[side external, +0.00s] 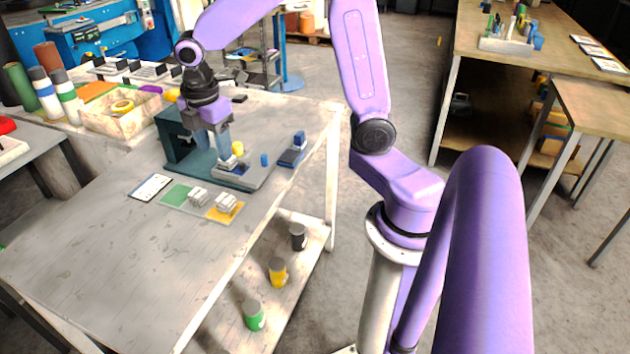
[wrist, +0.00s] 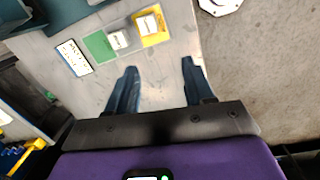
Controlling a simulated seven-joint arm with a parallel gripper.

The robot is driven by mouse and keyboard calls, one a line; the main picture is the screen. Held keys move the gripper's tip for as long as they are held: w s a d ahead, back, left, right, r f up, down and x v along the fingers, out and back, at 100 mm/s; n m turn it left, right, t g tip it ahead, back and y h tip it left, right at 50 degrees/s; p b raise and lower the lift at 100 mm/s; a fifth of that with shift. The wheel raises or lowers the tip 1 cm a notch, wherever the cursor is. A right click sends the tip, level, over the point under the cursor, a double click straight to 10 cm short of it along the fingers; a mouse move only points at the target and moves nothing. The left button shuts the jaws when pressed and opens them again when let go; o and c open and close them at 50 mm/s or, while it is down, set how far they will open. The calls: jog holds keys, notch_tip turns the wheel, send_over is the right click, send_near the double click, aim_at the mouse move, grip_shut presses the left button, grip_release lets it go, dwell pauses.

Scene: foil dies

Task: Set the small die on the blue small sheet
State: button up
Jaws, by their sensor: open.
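Two pale metal dies lie on coloured sheets on the table. One die (side external: 198,197) is by the right edge of the green sheet (side external: 174,194); it also shows in the wrist view (wrist: 119,39). The other die (side external: 225,203) is on the orange-yellow sheet (side external: 220,217), also in the wrist view (wrist: 147,23). I cannot make out a blue sheet clearly. My gripper (wrist: 160,66) is open and empty over bare table in the wrist view. In the side view my gripper (side external: 222,150) is in front of the teal press, behind both dies.
The teal press (side external: 178,145) with a grey bed (side external: 255,178) stands behind the sheets. A blue peg (side external: 264,160) and a blue-topped block (side external: 298,140) are to its right. A white printed card (side external: 150,187) lies left of the green sheet. The table's front left is clear.

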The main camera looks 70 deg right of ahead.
jog(key=s+a+m+y, duration=0.1)
jog(key=s+a+m, duration=0.2)
jog(key=s, duration=2.1)
jog(key=shift+a+f, duration=0.15)
jog(key=shift+a, duration=0.4)
